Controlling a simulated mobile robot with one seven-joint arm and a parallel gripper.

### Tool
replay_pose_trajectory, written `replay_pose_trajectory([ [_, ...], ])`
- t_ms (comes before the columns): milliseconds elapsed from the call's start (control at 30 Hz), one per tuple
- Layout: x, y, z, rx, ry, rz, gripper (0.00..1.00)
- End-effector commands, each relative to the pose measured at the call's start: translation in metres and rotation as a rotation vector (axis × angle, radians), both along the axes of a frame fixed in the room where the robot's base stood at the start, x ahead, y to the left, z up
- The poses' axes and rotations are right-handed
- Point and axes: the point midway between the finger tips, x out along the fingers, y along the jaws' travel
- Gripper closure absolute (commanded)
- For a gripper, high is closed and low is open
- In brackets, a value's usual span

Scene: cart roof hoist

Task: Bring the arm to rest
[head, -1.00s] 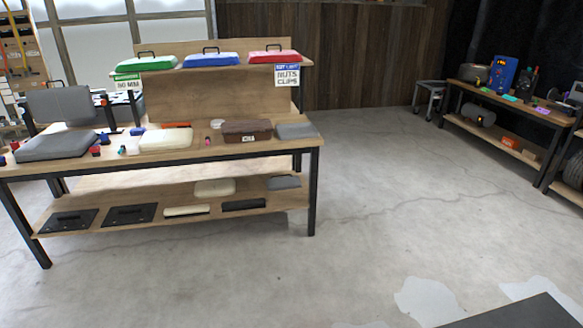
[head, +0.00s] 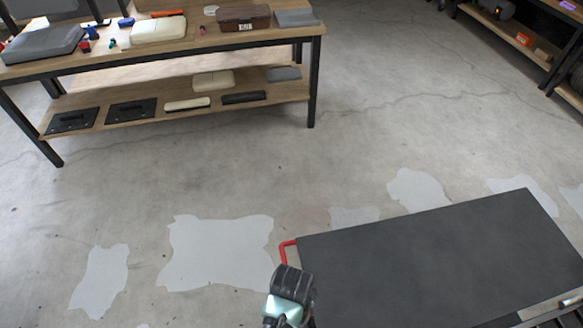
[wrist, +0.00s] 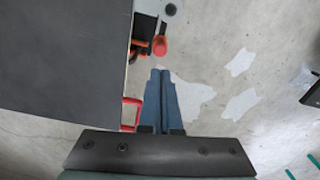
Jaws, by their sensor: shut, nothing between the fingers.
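My gripper (wrist: 160,72) shows in the wrist view as two blue fingers lying together, with nothing between them. Part of my arm (head: 290,290) stands beside that handle; the fingertips cannot be made out there.
A workbench (head: 190,48) with seat pads, a brown box (head: 245,18) and small items stands at the upper left. A second bench (head: 500,38) is at the upper right. Open concrete floor lies between. Red and black parts (wrist: 155,45) show beyond the fingers.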

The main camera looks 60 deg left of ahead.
Motion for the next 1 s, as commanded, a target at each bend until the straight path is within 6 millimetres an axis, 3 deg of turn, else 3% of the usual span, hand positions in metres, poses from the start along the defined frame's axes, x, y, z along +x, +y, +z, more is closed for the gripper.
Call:
replay_pose_trajectory([
  [100, 0.0, 0.0, 0.023, 0.001, -0.002, 0.0, 1.0],
  [300, 0.0, 0.0, 0.046, 0.001, -0.001, 0.0, 1.0],
  [667, 0.003, 0.001, 0.052, 0.005, -0.009, -0.005, 1.0],
  [767, 0.024, 0.007, 0.064, 0.043, -0.065, -0.041, 1.0],
  [867, 0.067, 0.016, 0.095, 0.126, -0.184, -0.122, 1.0],
  [1000, 0.144, 0.023, 0.167, 0.292, -0.418, -0.273, 1.0],
])
